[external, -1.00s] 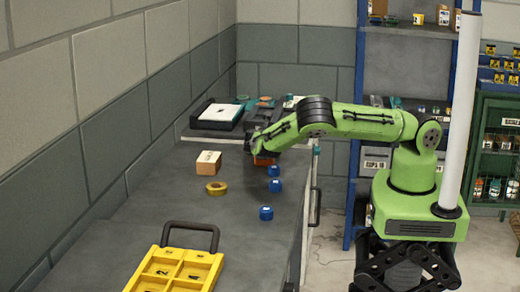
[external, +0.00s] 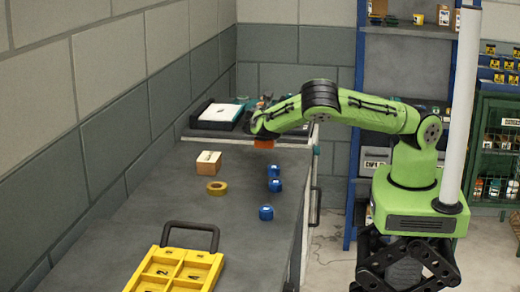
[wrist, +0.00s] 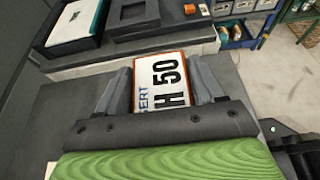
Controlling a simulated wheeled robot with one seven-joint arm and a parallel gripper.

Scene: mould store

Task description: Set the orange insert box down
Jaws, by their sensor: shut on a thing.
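The orange insert box (external: 264,144) is in my gripper (external: 262,136), held above the grey bench top in the external view. In the wrist view the box (wrist: 160,82) shows a white label with "H 50" and an orange edge. The two fingers of my gripper (wrist: 160,88) are shut on its sides. The underside of the box is hidden in the wrist view.
A yellow compartment tray (external: 178,268) is at the front. A dark tray (external: 220,115) with a white top lies on the raised back section.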

